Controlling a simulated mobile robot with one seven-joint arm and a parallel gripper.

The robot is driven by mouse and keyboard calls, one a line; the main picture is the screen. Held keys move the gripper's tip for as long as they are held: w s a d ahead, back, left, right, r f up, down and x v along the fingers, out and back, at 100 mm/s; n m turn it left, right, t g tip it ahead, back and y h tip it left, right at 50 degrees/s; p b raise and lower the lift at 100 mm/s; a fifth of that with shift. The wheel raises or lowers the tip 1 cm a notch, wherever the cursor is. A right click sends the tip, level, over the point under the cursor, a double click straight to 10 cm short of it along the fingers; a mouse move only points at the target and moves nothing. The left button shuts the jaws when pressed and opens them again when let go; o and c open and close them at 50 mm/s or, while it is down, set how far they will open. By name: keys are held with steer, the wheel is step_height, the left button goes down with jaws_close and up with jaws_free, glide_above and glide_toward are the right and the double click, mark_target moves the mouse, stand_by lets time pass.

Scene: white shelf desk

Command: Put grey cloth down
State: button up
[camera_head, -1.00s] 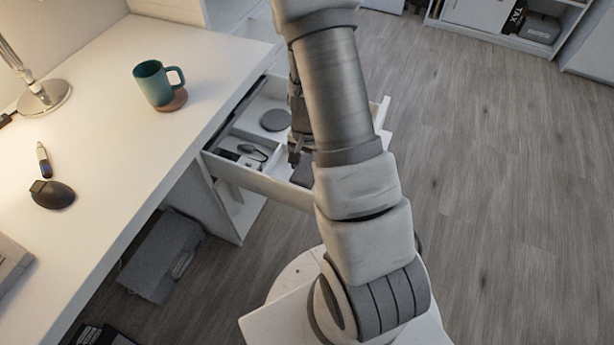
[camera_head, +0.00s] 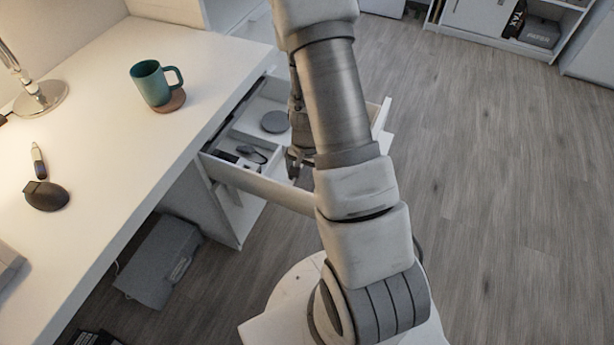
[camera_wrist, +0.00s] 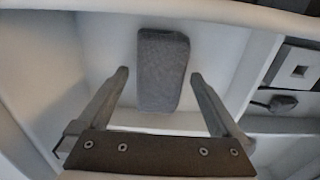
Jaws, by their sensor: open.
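The grey cloth (camera_wrist: 163,70) is a folded, dark grey oblong in the wrist view. It lies in a white compartment of the open drawer (camera_head: 262,186). My gripper (camera_wrist: 159,76) is open, with one finger on each side of the cloth and a visible gap on both sides. How high the fingers are above the cloth is hard to tell. In the head view my gripper (camera_head: 295,165) is small and low over the front part of the drawer, and my arm covers much of this area. The cloth is not clearly seen there.
Drawer dividers and walls stand close around my gripper. Other compartments hold a round grey disc (camera_head: 275,122) and a small dark item with a cable (camera_head: 252,152). The white desk (camera_head: 110,150) is at left, with a green mug (camera_head: 152,84) on a coaster. Open floor lies to the right.

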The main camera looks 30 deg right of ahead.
steer(key=shift+r, duration=0.1)
step_height(320, 180, up, 12)
steer(key=p, duration=0.5)
step_height(320, 180, up, 16)
steer(key=n+t+y, duration=0.1)
steer(key=n+t, duration=0.2)
steer(key=n, duration=0.2)
glide_above(307, 179)
steer(key=s+a, duration=0.1)
steer(key=a, duration=0.6)
steer(key=s+a+r+n+t+h, duration=0.1)
steer(key=s+r+n, duration=0.4)
steer(key=s+r, duration=0.6)
step_height(307, 179, up, 2)
steer(key=a+t, duration=0.1)
steer(key=a, duration=0.1)
steer(key=shift+s+a+t, duration=0.2)
steer(key=shift+a+t, duration=0.1)
step_height(307, 179, up, 17)
steer(key=p, duration=1.7)
steer(key=shift+r, duration=0.15)
